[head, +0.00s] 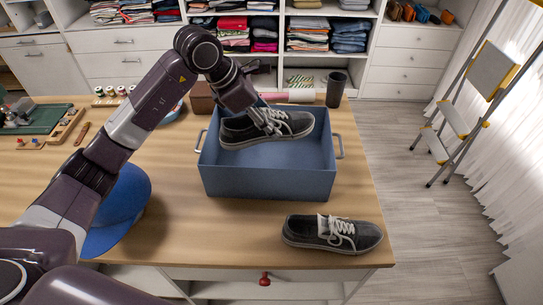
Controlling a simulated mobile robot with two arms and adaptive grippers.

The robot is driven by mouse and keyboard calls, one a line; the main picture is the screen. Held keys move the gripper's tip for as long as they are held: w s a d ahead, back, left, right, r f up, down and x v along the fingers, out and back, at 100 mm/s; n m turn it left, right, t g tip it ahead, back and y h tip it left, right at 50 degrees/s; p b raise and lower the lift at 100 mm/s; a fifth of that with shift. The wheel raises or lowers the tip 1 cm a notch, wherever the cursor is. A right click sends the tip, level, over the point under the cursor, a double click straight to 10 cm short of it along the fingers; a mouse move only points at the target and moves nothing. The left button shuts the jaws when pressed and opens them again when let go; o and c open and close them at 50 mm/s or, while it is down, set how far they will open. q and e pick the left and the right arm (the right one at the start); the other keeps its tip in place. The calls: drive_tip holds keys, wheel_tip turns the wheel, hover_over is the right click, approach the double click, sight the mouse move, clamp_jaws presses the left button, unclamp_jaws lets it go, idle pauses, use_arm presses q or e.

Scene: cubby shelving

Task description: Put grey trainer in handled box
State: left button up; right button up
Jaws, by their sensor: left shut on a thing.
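The handled box (265,183) is blue, open on top, with a handle on each side, and stands on the wooden table. A dark grey trainer (290,124) with white sole and laces shows over the box opening. My left gripper (268,122) reaches down from above and is shut on this trainer; whether the shoe touches the box floor I cannot tell. A second, matching grey trainer (331,234) lies on the table in front of the box, to the right. My right gripper is not in view.
A blue cap (122,207) lies left of the box, partly behind my arm. A dark cup (336,89) stands behind the box. A green board (40,117) is at far left. A stepladder (468,110) stands on the floor at right.

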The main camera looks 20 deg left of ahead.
use_arm(q)
wheel_tip(320, 180, down, 10)
drive_tip(key=shift+w+f+p, duration=0.1)
drive_tip(key=shift+f+p, duration=0.15)
drive_tip(key=shift+p, duration=1)
wheel_tip(320, 180, down, 4)
drive_tip(key=shift+d+p, duration=0.1)
drive_tip(key=shift+p, duration=0.5)
drive_tip(key=shift+f+b, duration=0.3)
drive_tip(key=o, duration=1.4)
drive_tip(key=shift+o, duration=0.3)
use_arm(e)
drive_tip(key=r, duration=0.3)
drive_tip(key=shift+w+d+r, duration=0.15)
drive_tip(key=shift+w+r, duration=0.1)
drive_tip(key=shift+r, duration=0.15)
use_arm(q)
drive_tip(key=shift+r, duration=0.1)
